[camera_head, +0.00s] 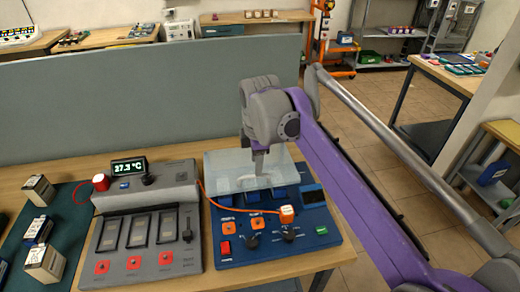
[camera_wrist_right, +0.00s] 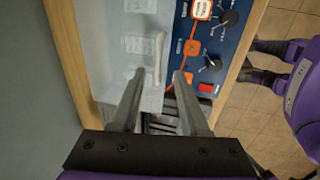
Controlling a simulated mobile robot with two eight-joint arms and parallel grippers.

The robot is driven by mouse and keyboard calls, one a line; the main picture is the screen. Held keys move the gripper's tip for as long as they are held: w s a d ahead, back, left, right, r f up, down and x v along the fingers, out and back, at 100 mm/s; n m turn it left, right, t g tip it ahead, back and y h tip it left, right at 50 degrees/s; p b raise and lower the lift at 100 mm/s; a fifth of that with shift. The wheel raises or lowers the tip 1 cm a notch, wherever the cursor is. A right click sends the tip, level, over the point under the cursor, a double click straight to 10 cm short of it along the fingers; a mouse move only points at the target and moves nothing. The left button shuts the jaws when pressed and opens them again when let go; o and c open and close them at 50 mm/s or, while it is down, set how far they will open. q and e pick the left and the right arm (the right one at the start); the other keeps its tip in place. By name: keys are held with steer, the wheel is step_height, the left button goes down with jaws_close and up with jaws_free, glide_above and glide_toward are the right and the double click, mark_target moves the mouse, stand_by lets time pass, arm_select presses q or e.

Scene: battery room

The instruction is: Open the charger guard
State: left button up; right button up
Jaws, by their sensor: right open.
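The charger (camera_head: 265,245) is a blue unit on the table, with orange and red buttons, black knobs and a small dark display. Its clear guard (camera_head: 225,170) lies down over the back part of the charger. In the right wrist view the guard (camera_wrist_right: 100,35) is at the left, with a pale bar handle (camera_wrist_right: 158,60) along its edge. My right gripper (camera_head: 261,168) is over the guard. My left gripper is not in view.
A grey charger station (camera_head: 145,240) with a temperature display (camera_head: 128,167) stands left of the blue charger. Small battery boxes (camera_head: 40,190) stand on a green mat at the far left. An orange cable crosses the charger. A grey partition (camera_head: 150,95) rises behind the table.

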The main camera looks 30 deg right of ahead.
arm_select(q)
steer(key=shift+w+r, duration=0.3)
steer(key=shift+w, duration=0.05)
arm_select(e)
steer(key=r, duration=0.5)
steer(key=shift+s+a+r, duration=0.15)
steer(key=shift+s+r, duration=0.2)
steer(key=shift+s, duration=0.05)
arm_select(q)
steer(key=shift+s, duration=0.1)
arm_select(e)
steer(key=shift+s, duration=0.1)
